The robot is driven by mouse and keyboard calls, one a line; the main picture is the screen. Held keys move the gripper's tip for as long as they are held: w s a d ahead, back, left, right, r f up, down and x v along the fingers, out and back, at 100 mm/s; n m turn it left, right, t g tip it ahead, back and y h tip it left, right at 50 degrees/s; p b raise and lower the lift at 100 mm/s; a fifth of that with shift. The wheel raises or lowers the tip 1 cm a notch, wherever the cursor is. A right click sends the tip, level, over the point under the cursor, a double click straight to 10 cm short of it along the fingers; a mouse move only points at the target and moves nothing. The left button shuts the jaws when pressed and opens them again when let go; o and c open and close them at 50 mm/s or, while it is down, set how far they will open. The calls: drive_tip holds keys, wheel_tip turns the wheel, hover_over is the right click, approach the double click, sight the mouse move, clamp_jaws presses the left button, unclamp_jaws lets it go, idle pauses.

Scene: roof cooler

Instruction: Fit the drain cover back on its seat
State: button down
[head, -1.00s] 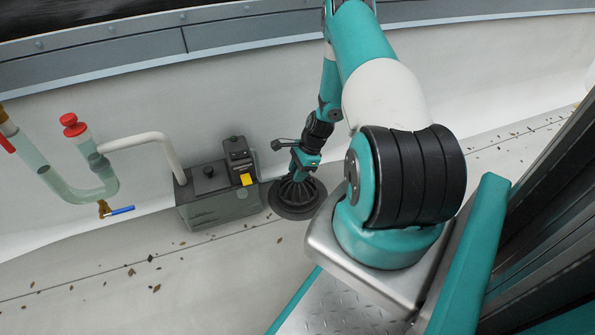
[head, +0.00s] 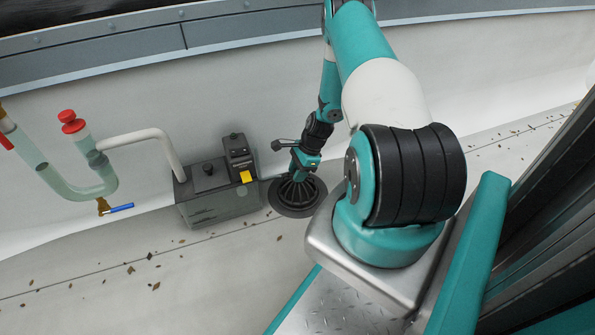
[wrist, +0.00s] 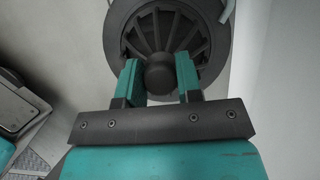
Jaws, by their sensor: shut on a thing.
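The drain cover (head: 296,190) is a dark ribbed dome with a round knob on top. In the head view it sits within the wide dark ring of the drain seat (head: 291,211), on the pale floor by the wall. In the wrist view the cover's ribs (wrist: 163,32) fan out from the knob (wrist: 160,72), inside the ring. My gripper (wrist: 159,76) is shut on the knob, one teal finger on each side. It also shows in the head view (head: 300,167), above the cover. Whether the cover's underside is fully down on the seat is hidden.
A dark grey pump box (head: 218,195) with a yellow tab stands just left of the drain. A clear pipe (head: 85,188) with red caps and a blue-handled valve (head: 121,209) is further left. Dry leaves (head: 156,286) dot the floor, which is otherwise clear.

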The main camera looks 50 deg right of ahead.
drive_tip(key=shift+f, duration=0.45)
idle(0.3)
drive_tip(key=shift+c, duration=1.1)
unclamp_jaws()
drive_tip(key=shift+r, duration=0.1)
drive_tip(key=shift+r+p, duration=2.55)
drive_tip(key=shift+r, duration=0.4)
